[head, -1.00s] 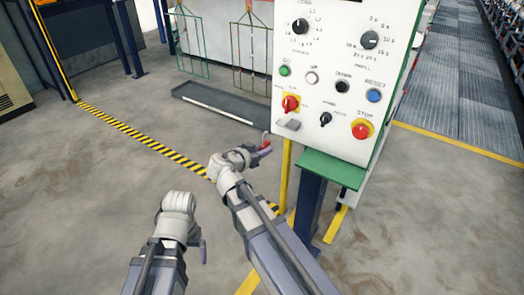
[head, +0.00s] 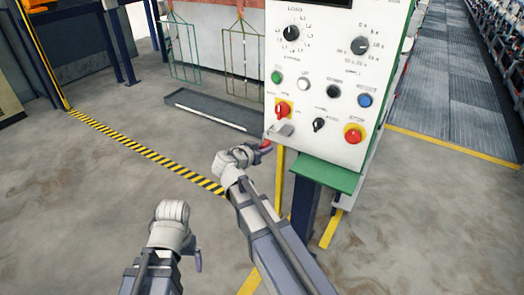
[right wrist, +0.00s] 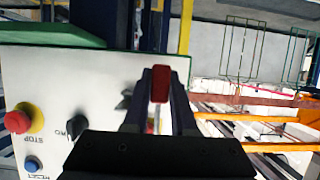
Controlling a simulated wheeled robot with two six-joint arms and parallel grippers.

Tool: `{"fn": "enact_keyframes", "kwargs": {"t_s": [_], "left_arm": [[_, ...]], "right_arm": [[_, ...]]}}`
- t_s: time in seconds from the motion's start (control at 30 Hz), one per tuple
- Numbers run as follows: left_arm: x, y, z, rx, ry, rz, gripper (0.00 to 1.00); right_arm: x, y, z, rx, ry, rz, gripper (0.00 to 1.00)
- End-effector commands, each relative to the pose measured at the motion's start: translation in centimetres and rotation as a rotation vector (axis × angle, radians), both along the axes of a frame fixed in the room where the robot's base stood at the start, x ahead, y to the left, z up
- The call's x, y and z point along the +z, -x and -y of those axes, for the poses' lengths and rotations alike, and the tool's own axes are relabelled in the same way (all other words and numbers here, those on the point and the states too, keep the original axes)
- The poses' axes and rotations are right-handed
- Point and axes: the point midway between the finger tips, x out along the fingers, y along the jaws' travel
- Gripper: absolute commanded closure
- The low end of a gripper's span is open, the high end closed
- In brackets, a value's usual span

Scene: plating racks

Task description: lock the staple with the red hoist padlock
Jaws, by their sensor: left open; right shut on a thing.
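The red padlock (head: 265,146) is held in my right gripper (head: 258,150), just below and left of the grey metal tab (head: 281,131) on the control panel. In the right wrist view the red padlock (right wrist: 160,83) stands between the two dark fingers, with part of a pale shackle below it. The tab sits under a red rotary switch (head: 282,109) on a yellow plate and may be the staple; its opening is too small to make out. My left gripper (head: 197,259) is open and empty, low and left, away from the panel.
The white control panel (head: 305,75) carries knobs, buttons and a red stop button (head: 353,135). A green ledge (head: 325,174) juts out below it. A grey tray (head: 212,110) lies on the floor behind. The floor at left is clear.

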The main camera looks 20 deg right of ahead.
Motion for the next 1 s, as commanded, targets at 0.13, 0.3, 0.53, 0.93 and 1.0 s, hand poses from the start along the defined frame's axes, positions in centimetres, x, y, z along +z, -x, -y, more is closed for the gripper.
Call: {"fn": "enact_keyframes", "kwargs": {"t_s": [0.13,0.3,0.53,0.93,1.0], "left_arm": [[0.0,0.0,0.0,0.000,0.000,0.000,0.08],[0.0,0.0,0.0,0.000,0.000,0.000,0.08],[0.0,0.0,0.0,0.000,0.000,0.000,0.08],[0.0,0.0,0.0,0.000,0.000,0.000,0.08],[0.0,0.0,0.0,0.000,0.000,0.000,0.08]], "right_arm": [[0.0,-0.5,0.6,-0.001,0.000,0.000,1.00],[0.0,-1.0,1.3,-0.002,0.000,0.000,1.00],[0.0,-1.7,2.1,-0.001,0.001,0.000,1.00],[0.0,-2.9,3.6,-0.001,0.001,0.000,1.00],[0.0,-3.1,3.9,-0.001,0.000,0.001,1.00]]}}
